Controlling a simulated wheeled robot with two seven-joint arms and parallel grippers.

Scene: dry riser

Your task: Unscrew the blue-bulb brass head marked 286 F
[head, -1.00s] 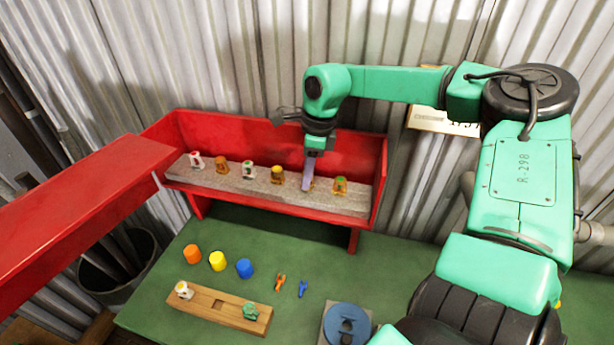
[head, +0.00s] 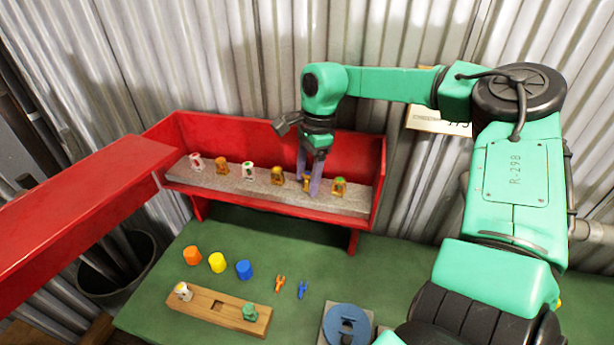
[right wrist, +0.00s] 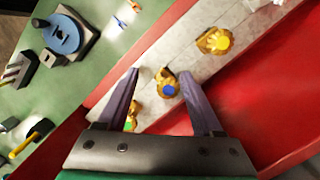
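The blue-bulb brass head (right wrist: 166,86) stands on the pale grey strip of the red shelf. Its marking cannot be read. In the head view the brass head (head: 307,184) is partly hidden by my fingers. My right gripper (head: 308,190) is open, pointing down, with one finger on each side of this head. The right wrist view shows both fingertips of the right gripper (right wrist: 163,73) spread apart, with gaps to the head. Contact is not visible. My left gripper is not in view.
A yellow-bulb brass head (right wrist: 215,41) and a green-bulb head (head: 339,185) flank it closely. More heads stand further left. The red shelf (head: 265,137) has a back wall behind them. Coloured cups, a wooden block (head: 222,312) and a blue round fixture (head: 346,325) are on the green table.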

